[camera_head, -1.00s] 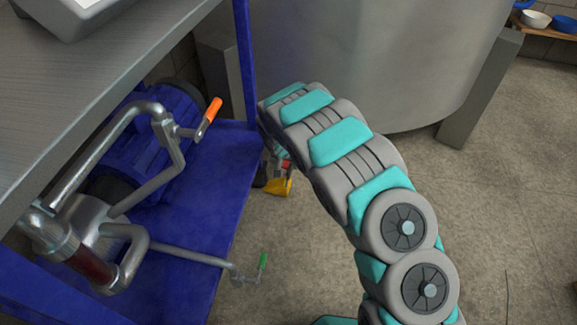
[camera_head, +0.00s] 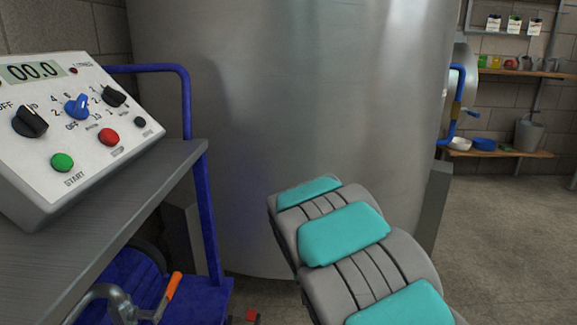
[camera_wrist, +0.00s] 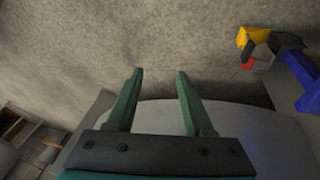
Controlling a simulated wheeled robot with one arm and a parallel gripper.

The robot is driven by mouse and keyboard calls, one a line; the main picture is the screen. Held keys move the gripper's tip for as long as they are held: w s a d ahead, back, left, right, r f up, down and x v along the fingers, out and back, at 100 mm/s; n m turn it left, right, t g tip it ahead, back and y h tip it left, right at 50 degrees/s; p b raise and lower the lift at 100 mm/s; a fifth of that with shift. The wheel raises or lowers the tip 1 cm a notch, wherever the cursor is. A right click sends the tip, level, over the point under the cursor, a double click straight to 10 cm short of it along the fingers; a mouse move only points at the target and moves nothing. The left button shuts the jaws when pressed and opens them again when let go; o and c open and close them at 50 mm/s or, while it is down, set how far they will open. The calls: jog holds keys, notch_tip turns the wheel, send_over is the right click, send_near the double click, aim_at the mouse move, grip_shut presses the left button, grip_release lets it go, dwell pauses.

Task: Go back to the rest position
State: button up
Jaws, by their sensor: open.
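My gripper (camera_wrist: 160,88) shows in the wrist view with its two green fingers apart and nothing between them. Beyond the fingers are the bare floor and the curved side of the metal tank. In the head view my teal and grey arm reaches up from the bottom right in front of the tank (camera_head: 290,90). The gripper itself is hidden in that view. The arm appears clear of the cart.
At left, a control panel (camera_head: 85,120) sits on the grey top (camera_head: 90,235) of a blue-framed cart (camera_head: 207,230). An orange-handled valve (camera_head: 170,292) is below. Shelves (camera_head: 500,152) stand at back right. Floor (camera_head: 510,240) at right is clear. A yellow-and-red item (camera_wrist: 252,42) is near the cart.

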jog(key=s+d+r+g+p, duration=0.1)
jog(key=s+d+r, duration=0.4)
jog(key=s+r, duration=0.3)
jog(key=s+r+n+g+y+p, duration=0.1)
jog(key=s+r, duration=0.2)
jog(key=s, duration=0.7)
jog(key=s+d+r+g+y+p, duration=0.1)
jog(key=s+r+p, duration=0.1)
jog(key=s, duration=0.9)
jog(key=s+d+r+n+g+p, duration=0.1)
jog(key=s+r, duration=0.3)
jog(key=s, duration=0.6)
jog(key=shift+s+n+y, duration=0.2)
jog(key=shift+n+y, duration=0.1)
jog(key=shift+y, duration=0.1)
